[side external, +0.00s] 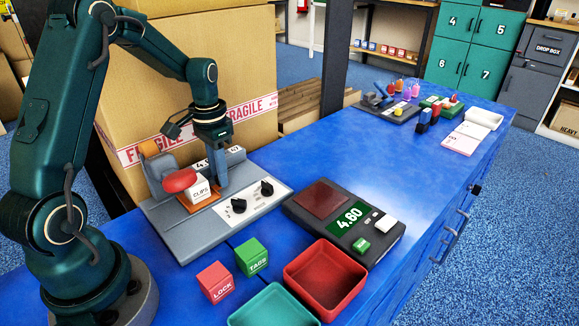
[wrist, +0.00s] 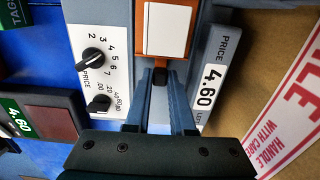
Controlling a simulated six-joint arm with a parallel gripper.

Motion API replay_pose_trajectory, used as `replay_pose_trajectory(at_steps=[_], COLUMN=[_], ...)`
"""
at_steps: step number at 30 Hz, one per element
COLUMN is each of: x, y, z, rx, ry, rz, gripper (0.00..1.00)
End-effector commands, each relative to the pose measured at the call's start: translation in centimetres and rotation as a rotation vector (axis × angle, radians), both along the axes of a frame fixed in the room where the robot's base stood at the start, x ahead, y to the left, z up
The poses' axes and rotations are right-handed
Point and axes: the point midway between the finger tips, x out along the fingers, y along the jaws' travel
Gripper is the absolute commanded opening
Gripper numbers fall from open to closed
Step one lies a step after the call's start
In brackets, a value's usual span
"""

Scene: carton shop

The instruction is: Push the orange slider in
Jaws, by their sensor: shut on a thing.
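The orange slider (wrist: 155,52) is a flat plate in the grey pricing machine (side external: 168,238), carrying a white carton labelled CLIPS (wrist: 166,28). In the side view the slider (side external: 202,203) shows under the carton, below a red oval pad (side external: 180,181). My gripper (wrist: 160,76) is at the slider's near end in the wrist view, its two fingers closed on a small dark knob there. In the side view my gripper (side external: 218,187) points down just right of the carton, and its fingertips are partly hidden.
The machine has a dial panel (side external: 245,203) and a 4.60 price display (wrist: 211,85). A scale (side external: 348,217) stands to its right. A red LOCK box (side external: 215,282), green TAGS box (side external: 251,257), red tray (side external: 325,304) and teal tray (side external: 272,318) are in front. A large carton (side external: 215,60) stands behind.

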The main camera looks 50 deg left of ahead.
Motion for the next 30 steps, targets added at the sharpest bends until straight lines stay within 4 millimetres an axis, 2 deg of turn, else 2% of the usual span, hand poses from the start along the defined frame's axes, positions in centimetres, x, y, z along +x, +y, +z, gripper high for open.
replay_pose_trajectory(at_steps=[10, 15, 23, 24, 26, 27, 30], x=[-4.4, -5.2, -5.4, -5.5, -5.5, -5.4, -5.4], y=[0.2, 0.1, 0.1, 0.1, 0.1, 0.1, 0.1], z=[0.2, 0.2, 0.1, 0.1, 0.1, 0.1, 0.1], rx=[0.006, 0.006, 0.005, 0.005, 0.004, 0.004, 0.004], ry=[-0.008, -0.008, -0.001, 0.0, 0.001, 0.0, -0.001], rz=[0.003, 0.001, -0.001, -0.001, -0.001, -0.001, -0.001], gripper=[0.0, 0.0, 0.0, 0.26, 0.49, 0.53, 0.53])
